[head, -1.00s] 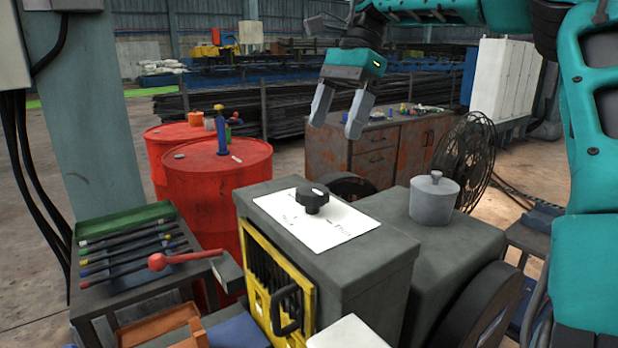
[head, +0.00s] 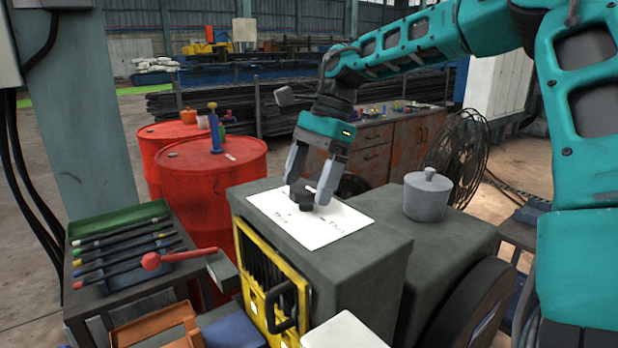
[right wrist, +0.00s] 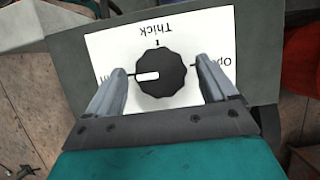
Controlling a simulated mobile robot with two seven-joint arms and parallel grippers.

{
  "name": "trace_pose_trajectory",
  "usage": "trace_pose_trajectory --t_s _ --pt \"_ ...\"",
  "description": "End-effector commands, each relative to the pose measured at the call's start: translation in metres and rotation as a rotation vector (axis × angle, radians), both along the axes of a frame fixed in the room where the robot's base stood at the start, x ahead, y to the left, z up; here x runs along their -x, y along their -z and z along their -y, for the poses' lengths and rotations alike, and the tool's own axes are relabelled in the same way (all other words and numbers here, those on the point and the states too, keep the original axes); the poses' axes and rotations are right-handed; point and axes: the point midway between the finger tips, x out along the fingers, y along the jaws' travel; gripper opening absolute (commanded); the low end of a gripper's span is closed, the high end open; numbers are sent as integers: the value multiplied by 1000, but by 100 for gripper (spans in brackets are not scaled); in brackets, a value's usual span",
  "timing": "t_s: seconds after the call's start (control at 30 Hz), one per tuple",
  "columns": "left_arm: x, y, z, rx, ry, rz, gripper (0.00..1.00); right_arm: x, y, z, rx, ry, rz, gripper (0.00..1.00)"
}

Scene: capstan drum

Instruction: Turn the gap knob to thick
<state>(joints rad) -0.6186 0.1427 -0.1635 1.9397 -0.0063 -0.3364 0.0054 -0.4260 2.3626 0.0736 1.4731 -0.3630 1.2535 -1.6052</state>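The gap knob (head: 301,197) is a black, scalloped dial on a white label plate (head: 337,224) on top of the grey machine housing. In the right wrist view the knob (right wrist: 163,72) has a white pointer mark directed left, toward a label partly hidden by a finger. "Thick" is printed upside down at the top of the plate (right wrist: 195,35), by a tick mark, and a partly hidden "Ope" is on the right. My right gripper (head: 307,192) is open over the knob, one finger on each side, with visible gaps in the wrist view. My left gripper is not in view.
A grey lidded pot (head: 431,196) stands on the machine to the right. A red-knobbed lever (head: 152,261) and a tool rack (head: 120,240) are at left. A yellow guard (head: 262,285) is on the front. Red drums (head: 205,185) stand behind at left.

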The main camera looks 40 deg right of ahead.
Motion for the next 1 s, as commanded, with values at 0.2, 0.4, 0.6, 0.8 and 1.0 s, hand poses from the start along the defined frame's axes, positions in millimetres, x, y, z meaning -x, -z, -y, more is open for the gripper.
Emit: trace_pose_trajectory --t_s 0.2,0.4,0.6,0.8,1.0 --pt "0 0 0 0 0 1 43 0 0 0 0 0 0 65" --pt "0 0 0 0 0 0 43 0 0 0 0 0 0 46" --pt "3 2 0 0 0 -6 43 0 -1 0 0 0 0 30" --pt "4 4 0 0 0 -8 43 0 0 0 0 19 1 30" --pt "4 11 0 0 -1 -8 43 1 1 0 -1 99 1 30"
